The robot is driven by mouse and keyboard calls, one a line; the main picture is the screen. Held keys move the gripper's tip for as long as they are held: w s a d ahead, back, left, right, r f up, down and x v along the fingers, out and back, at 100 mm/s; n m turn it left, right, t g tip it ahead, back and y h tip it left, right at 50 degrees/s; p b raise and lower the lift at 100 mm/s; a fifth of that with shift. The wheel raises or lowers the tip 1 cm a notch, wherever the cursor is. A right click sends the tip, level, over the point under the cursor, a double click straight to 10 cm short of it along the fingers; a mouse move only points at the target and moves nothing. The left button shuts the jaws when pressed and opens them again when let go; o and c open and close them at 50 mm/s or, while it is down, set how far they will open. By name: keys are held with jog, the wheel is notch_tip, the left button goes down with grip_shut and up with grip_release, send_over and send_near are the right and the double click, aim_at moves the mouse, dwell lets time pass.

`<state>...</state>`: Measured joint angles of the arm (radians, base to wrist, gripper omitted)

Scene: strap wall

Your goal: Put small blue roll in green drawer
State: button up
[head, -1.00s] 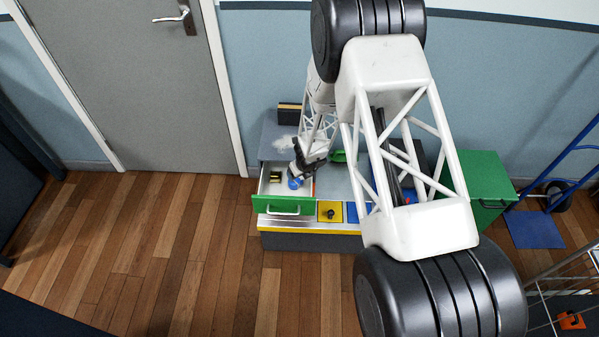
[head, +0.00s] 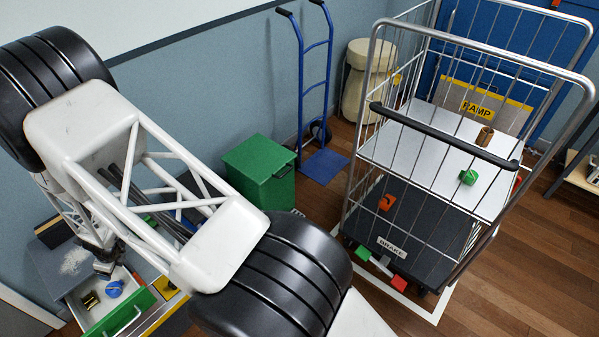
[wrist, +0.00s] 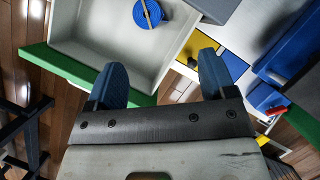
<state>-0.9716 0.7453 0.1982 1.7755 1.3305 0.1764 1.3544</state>
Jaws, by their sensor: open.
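The green-fronted drawer (head: 120,315) is pulled open at the lower left of the head view. The small blue roll (head: 115,288) lies inside it, and it also shows on the drawer floor in the wrist view (wrist: 148,14), with a tan strip across it. My gripper (wrist: 162,75) is open and empty, apart from the roll, with its blue fingertips spread near the drawer's green front. In the head view the gripper is partly hidden by my arm, above the back of the drawer.
A green cabinet (head: 258,172), a blue hand truck (head: 316,80) and a wire cage trolley (head: 440,130) with several small blocks stand to the right.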

jog(key=w+d+r+n+y, duration=0.1)
jog(key=w+d+r+n, duration=0.3)
jog(key=d+r, duration=0.55)
jog(key=w+d+r+n, duration=0.1)
jog(key=w+d+r, duration=0.55)
jog(key=r, duration=0.65)
jog(key=s+d+r+n, duration=0.1)
jog(key=d+r+n, duration=0.2)
jog(key=d+r, duration=0.7)
jog(key=s+d+r+n, duration=0.1)
jog(key=d+r+n, duration=0.1)
jog(key=d+r, duration=0.75)
jog(key=s+d+r+n+t+h, duration=0.1)
jog(key=s+d+r+n, duration=0.2)
jog(key=d, duration=0.5)
jog(key=s+d+r+h, duration=0.15)
jog(key=s+d, duration=0.25)
jog(key=d, duration=0.5)
jog(key=s+d+r+n+t, duration=0.1)
jog(key=s+d+r+n, duration=0.2)
jog(key=d, duration=0.5)
jog(key=s+d+r+n+h, duration=0.2)
jog(key=s+d+n+h, duration=0.1)
jog(key=s+d, duration=1.2)
jog(key=shift+s+d+r, duration=0.2)
jog(key=shift+s+d, duration=0.15)
jog(key=shift+s, duration=0.7)
jog(key=shift+h, duration=0.25)
